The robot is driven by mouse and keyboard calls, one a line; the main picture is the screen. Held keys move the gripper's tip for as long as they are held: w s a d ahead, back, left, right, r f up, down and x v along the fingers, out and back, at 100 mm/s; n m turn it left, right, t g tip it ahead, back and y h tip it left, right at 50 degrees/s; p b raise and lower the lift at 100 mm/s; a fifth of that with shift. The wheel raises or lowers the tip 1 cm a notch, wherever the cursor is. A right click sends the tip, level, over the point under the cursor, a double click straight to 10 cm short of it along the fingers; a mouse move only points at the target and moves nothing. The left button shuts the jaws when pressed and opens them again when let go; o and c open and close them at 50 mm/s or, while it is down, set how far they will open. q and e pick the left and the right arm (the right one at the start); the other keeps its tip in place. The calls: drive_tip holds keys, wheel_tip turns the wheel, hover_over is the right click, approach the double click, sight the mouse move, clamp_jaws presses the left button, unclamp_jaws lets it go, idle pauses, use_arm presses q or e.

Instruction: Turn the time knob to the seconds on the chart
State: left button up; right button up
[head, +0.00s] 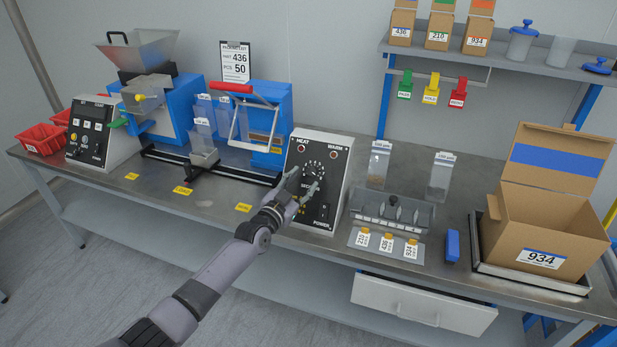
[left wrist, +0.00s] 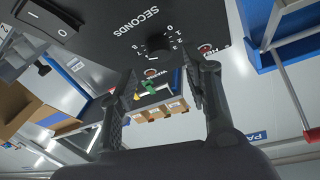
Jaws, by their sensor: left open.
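The time knob (left wrist: 158,46) is a small black dial marked SECONDS on the black face of the control box (head: 325,150), with numbers around it. In the head view my gripper partly covers the dial area. My left gripper (head: 303,187) is in front of that panel. In the left wrist view its two fingers (left wrist: 158,92) are apart, with nothing held between them, and the knob shows beyond their tips. I cannot tell the knob's exact setting. A wall sheet (head: 235,63) reads 436 and 50; I cannot make out a seconds chart. My right gripper is out of view.
A power switch (left wrist: 48,20) is on the same panel. A blue sealer with a red handle (head: 262,110) stands left of the control box. A grey tray (head: 392,210) and number tags lie to the right, then an open carton marked 934 (head: 545,225).

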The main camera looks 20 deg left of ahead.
sight(312, 171)
use_arm(q)
drive_tip(key=shift+w+d+b, duration=0.2)
drive_tip(key=shift+w+b, duration=0.05)
drive_tip(key=shift+w, duration=0.8)
drive_tip(key=shift+w+d+b, duration=0.2)
drive_tip(key=shift+w, duration=0.85)
clamp_jaws()
